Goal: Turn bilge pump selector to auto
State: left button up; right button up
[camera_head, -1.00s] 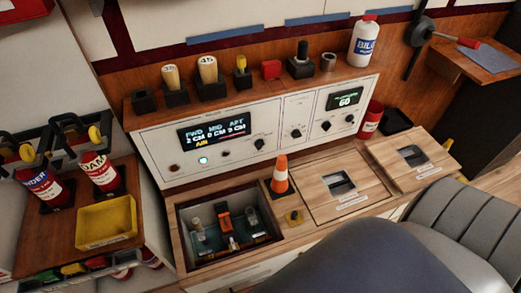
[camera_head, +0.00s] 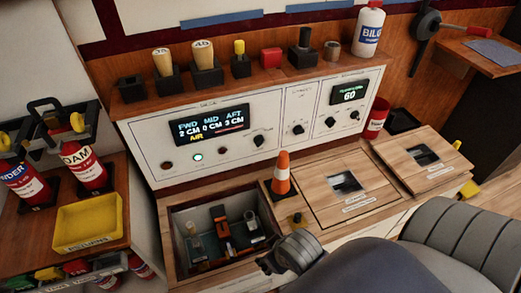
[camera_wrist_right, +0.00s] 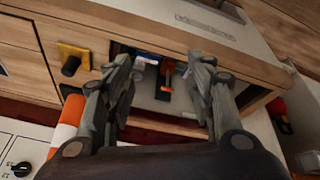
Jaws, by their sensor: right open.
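The white control panel (camera_head: 235,165) stands behind the counter. Its left part has a lit display (camera_head: 211,124) reading FWD, MID, AFT in cm, with a small yellow word below. A black rotary knob (camera_head: 259,140) sits right of that display, apart from my grippers. More black knobs sit further right. Labels are too small to tell which knob is the bilge pump selector or where it points. My right gripper (camera_head: 263,264) is low, by the front of the open counter compartment. In the right wrist view it is open (camera_wrist_right: 165,68) and empty. My left gripper is not in view.
The open compartment (camera_head: 180,222) holds switches, one orange. An orange cone (camera_head: 281,173) stands between it and the panel. Wooden lids (camera_head: 318,197) cover the counter to the right. Several items stand on the shelf (camera_head: 133,112) above.

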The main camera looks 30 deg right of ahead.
jog(key=w+d+r+t+h, duration=0.1)
jog(key=w+d+r+t, duration=0.1)
jog(key=w+d+r, duration=0.15)
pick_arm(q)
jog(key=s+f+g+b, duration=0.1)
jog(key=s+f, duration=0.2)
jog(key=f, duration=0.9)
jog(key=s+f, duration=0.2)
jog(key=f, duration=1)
pick_arm(e)
jog(key=n+t+h, duration=0.2)
jog(key=t+h, duration=0.4)
jog(key=t, duration=0.1)
send_near(260, 144)
jog(key=b+x, duration=0.1)
jog(key=x, duration=0.7)
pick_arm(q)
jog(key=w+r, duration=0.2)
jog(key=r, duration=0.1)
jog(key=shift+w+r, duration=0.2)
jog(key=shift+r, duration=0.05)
pick_arm(e)
jog(key=shift+w+d, duration=0.15)
jog(key=shift+w, duration=0.15)
jog(key=shift+c, duration=0.5)
jog(key=c, duration=1)
